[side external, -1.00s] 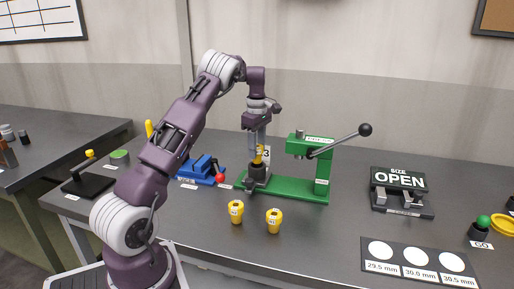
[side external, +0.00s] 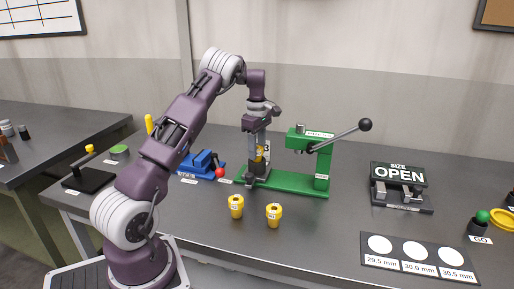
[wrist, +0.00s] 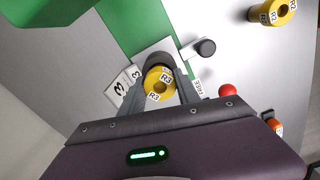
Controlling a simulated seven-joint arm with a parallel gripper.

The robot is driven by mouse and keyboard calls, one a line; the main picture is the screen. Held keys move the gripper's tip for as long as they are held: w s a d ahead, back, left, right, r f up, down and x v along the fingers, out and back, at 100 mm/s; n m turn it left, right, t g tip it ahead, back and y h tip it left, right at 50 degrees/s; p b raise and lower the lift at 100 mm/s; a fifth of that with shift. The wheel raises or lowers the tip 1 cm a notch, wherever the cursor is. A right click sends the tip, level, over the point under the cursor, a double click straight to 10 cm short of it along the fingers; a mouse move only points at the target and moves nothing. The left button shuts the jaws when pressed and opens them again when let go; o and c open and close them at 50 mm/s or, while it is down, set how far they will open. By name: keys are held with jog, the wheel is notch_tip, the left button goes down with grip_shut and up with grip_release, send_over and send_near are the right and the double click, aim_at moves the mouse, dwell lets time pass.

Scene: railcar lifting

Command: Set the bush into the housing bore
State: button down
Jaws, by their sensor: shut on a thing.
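My gripper (side external: 258,172) is shut on a yellow bush (wrist: 160,85), marked R3, above the left end of the green press base. In the wrist view, the bush sits between the two grey fingers (wrist: 161,92). A dark round housing (wrist: 158,60) shows just behind the bush in that view. The fingers hide much of the housing and bush in the side view, so I cannot tell whether the bush is in the bore. A card marked 3 (wrist: 121,88) stands close to the fingers.
The green press (side external: 310,165) with its long black-knobbed lever (side external: 365,125) stands right of my gripper. Two yellow bushes (side external: 236,206) (side external: 274,215) stand in front. A blue vise (side external: 203,163) is to the left. An OPEN sign (side external: 399,175) and size card (side external: 418,262) are at right.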

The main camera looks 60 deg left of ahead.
jog(key=shift+f, duration=0.4)
jog(key=c, duration=0.8)
grip_release()
notch_tip(320, 180, up, 6)
jog(key=shift+r, duration=0.55)
